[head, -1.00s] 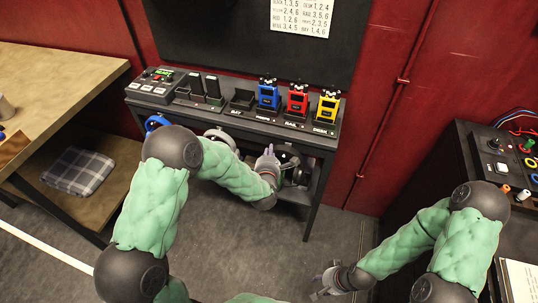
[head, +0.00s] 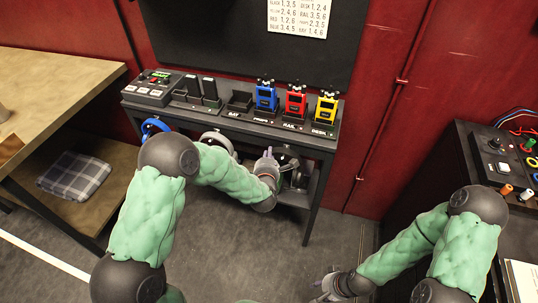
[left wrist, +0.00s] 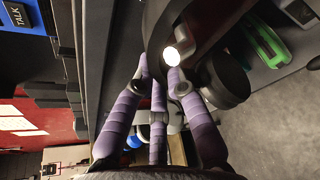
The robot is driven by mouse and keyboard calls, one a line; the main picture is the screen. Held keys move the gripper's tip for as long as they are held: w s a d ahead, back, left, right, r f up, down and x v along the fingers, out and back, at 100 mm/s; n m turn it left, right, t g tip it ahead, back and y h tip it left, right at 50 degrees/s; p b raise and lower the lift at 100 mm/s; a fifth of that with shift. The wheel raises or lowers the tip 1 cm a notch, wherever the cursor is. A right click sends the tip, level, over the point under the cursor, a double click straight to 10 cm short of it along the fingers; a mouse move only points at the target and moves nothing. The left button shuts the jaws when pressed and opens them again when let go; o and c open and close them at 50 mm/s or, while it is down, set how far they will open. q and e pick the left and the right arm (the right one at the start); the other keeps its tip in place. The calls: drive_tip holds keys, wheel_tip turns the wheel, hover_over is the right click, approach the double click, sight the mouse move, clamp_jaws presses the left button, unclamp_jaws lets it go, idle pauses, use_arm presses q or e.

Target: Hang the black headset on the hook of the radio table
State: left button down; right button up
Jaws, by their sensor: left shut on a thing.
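The radio table (head: 232,118) is black and stands against the red wall. My left gripper (head: 268,157) is at its front, right of the middle, just below the top edge. It is shut on the black headset (head: 291,160), which is partly hidden behind the gripper. In the left wrist view my purple fingers (left wrist: 158,72) close on the dark band, and a round black ear cup (left wrist: 226,80) shows to their right. The hook is not clearly seen, so I cannot tell whether the headset touches it. My right gripper (head: 324,288) is low and away from the table.
A blue headset (head: 154,126) and a white headset (head: 217,138) hang at the table's front, left of my gripper. Blue (head: 265,97), red (head: 295,102) and yellow (head: 326,106) radios stand on top. A green object (left wrist: 272,42) lies beyond the ear cup.

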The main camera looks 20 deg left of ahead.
use_arm(q)
drive_tip(key=c, duration=1.2)
unclamp_jaws()
drive_tip(key=v, duration=1.2)
